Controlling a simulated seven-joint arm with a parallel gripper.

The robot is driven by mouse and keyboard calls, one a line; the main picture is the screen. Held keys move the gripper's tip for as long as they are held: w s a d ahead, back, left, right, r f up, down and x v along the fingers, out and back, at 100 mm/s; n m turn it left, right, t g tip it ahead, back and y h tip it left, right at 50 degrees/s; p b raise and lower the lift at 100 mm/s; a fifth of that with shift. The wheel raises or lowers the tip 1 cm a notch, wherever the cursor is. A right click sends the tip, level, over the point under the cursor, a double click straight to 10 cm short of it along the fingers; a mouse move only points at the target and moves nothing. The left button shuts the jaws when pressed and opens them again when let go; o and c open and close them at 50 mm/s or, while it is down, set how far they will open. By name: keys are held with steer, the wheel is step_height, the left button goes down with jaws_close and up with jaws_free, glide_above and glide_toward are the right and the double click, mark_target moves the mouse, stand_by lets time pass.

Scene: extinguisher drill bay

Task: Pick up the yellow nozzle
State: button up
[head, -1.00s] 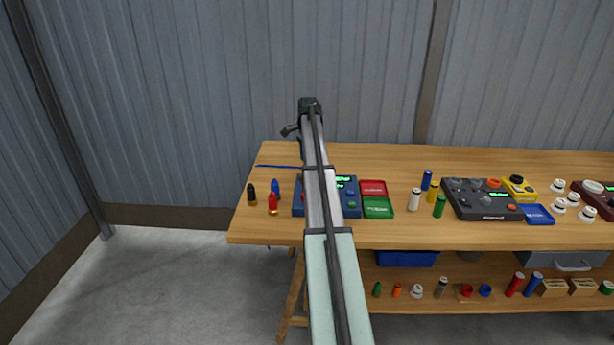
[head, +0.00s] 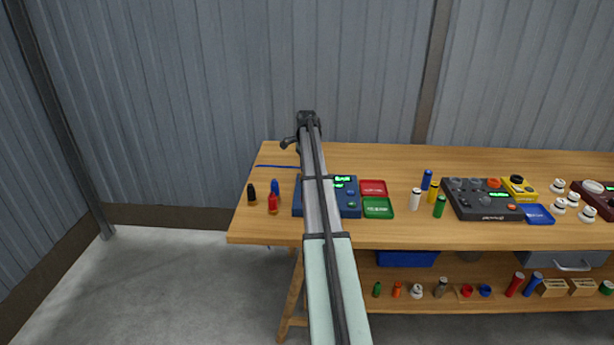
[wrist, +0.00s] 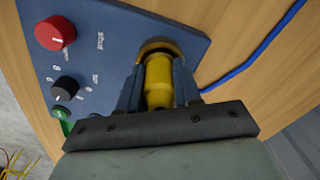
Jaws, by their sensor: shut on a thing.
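The yellow nozzle (wrist: 158,82) shows in the wrist view between the two fingers of my gripper (wrist: 158,92), which is shut on it. Its far end meets a round brownish ring at the edge of the blue control panel (wrist: 92,50); I cannot tell whether it is still touching the panel. In the head view my arm covers the nozzle and the gripper's fingers. The blue panel (head: 350,208) shows there partly behind my arm.
Black, blue and red nozzles (head: 272,204) stand left of the panel. Red (head: 373,188) and green (head: 377,208) trays lie to its right, then several small cylinders and a dark console (head: 482,200). A blue cord (wrist: 258,58) runs beside the panel. The table's left front corner is bare.

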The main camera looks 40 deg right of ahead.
jaws_close()
steer(key=shift+r, duration=0.1)
